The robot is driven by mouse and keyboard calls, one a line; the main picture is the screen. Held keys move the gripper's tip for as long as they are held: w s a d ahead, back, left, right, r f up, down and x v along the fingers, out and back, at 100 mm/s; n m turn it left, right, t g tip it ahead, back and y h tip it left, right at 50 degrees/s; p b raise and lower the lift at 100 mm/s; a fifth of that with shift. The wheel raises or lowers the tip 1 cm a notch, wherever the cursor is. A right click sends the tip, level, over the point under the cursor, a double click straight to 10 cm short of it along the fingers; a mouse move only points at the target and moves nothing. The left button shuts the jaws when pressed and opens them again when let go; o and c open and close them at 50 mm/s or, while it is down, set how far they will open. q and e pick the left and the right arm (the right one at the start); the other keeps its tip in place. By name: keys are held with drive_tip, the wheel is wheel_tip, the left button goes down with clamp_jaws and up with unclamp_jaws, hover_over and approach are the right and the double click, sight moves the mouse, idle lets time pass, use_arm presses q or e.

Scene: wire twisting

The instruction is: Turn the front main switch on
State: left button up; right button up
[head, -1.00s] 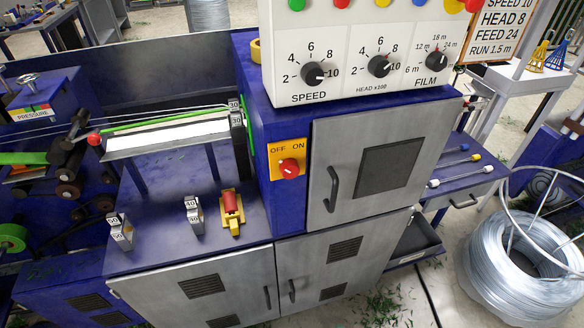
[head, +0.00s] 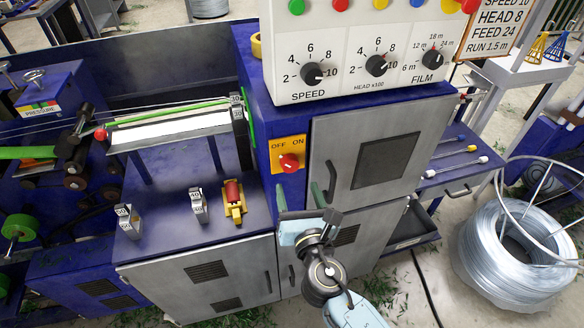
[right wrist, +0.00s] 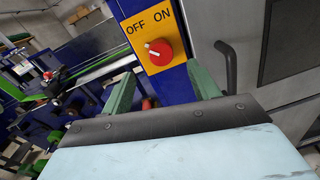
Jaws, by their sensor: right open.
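The main switch is a red rotary knob (head: 289,162) on a yellow plate (head: 278,146) marked OFF and ON, on the blue front of the machine. In the right wrist view the red knob (right wrist: 159,52) shows a white mark pointing to the upper left, toward OFF. My right gripper (head: 302,195) is open, with its two green fingers apart, just below the plate and short of the knob. In the right wrist view the fingers (right wrist: 162,90) stand either side below the knob, not touching it. My left gripper is not in view.
A grey cabinet door with a black handle (head: 331,181) is close to the right of the switch. A red and yellow device (head: 234,203) and numbered blocks (head: 198,206) stand on the blue ledge to the left. A wire coil (head: 512,255) lies on the floor at right.

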sight(291, 167)
drive_tip(key=w, duration=0.4)
drive_tip(key=w+a, duration=0.1)
drive_tip(key=w, duration=0.2)
drive_tip(key=shift+w, duration=0.1)
drive_tip(key=c, duration=1)
drive_tip(key=shift+o, duration=0.2)
drive_tip(key=shift+d, duration=0.1)
